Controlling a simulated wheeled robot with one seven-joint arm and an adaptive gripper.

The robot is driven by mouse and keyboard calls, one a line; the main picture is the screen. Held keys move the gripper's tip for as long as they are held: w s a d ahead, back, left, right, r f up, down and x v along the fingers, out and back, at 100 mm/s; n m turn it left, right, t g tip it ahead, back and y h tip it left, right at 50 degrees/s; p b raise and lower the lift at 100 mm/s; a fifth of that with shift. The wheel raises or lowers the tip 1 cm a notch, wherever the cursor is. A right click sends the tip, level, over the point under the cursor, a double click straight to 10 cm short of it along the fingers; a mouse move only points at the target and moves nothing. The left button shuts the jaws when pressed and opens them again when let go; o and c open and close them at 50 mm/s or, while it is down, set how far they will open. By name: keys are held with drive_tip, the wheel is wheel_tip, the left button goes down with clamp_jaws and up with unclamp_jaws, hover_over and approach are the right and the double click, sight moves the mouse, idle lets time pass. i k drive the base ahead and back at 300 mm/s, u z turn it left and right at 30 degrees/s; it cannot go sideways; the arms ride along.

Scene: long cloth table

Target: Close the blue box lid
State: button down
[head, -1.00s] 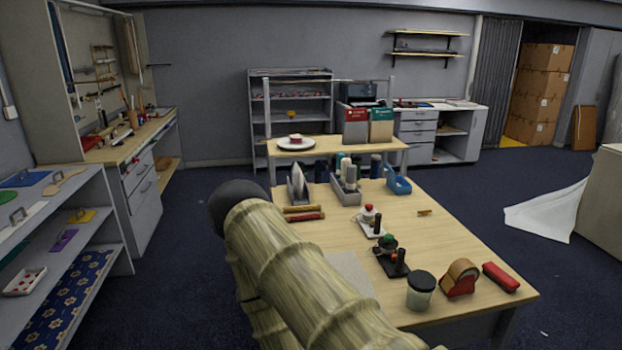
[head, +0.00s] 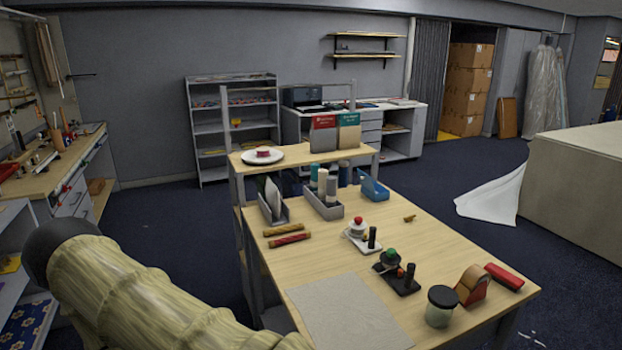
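A small blue box (head: 373,188) sits near the far right edge of the wooden table. It looks like an open-topped bin with a sloping side; I cannot make out a separate lid at this size. My own arm, in a pale ribbed sleeve with a dark rounded end, crosses the lower left of the view. My gripper does not show, so its place relative to the blue box is hidden.
The wooden table (head: 340,260) bears a grey tray (head: 325,207) with bottles, a jar (head: 440,306), a red-sided tape dispenser (head: 472,286) and a grey mat (head: 348,312). A large cloth-covered table (head: 580,185) stands right, its white cloth (head: 490,195) trailing onto the floor. Dark floor between is clear.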

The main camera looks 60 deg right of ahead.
sight(365, 180)
drive_tip(key=z, duration=0.2)
drive_tip(key=i, duration=1.95)
drive_tip(key=z, duration=1.65)
drive_tip(key=i, duration=0.85)
drive_tip(key=z, duration=0.8)
